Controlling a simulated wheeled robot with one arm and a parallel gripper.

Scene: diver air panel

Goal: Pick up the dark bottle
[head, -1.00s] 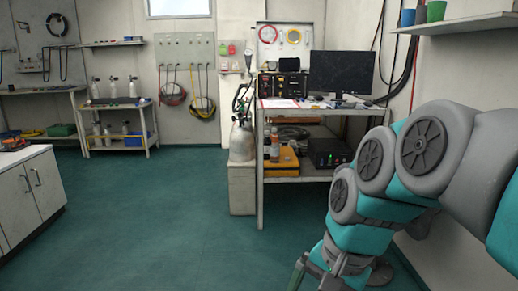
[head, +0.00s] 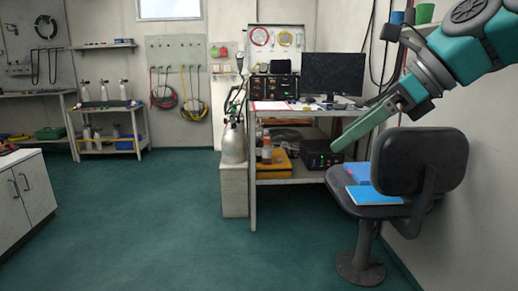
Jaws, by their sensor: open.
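My gripper (head: 340,143) comes in from the upper right and points down and left. It is open and empty, to the right of the bottle and apart from it. In the picture its tips overlap the black box on the shelf.
A dark office chair (head: 418,165) with blue folders stands at the front right. A grey cylinder (head: 233,143) stands left of the desk. The floor at left is clear.

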